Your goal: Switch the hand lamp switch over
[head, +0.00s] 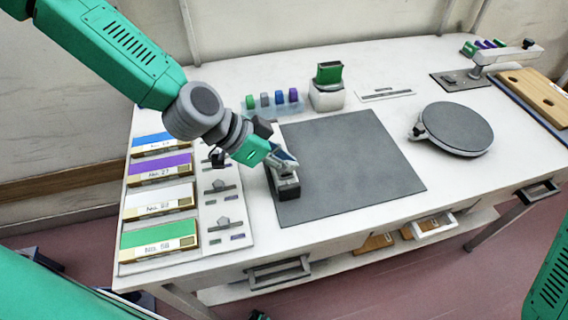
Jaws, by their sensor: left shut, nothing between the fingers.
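A small white and black device (286,187), which looks like the hand lamp, sits at the left edge of the dark grey mat (350,165). My left gripper (284,163) comes in from the upper left and is shut, with nothing in it. Its fingertips are right at the top of this device; I cannot tell whether they touch it. The gripper covers the device's upper part, so the switch and its position are hidden. My right gripper is out of view.
Labelled boxes (158,236) and a panel with small grey parts (222,205) lie left of the device. Behind stand a green-topped block (328,86) and a rack of coloured pieces (273,108). A round grey turntable (457,127) stands right. The mat's middle is clear.

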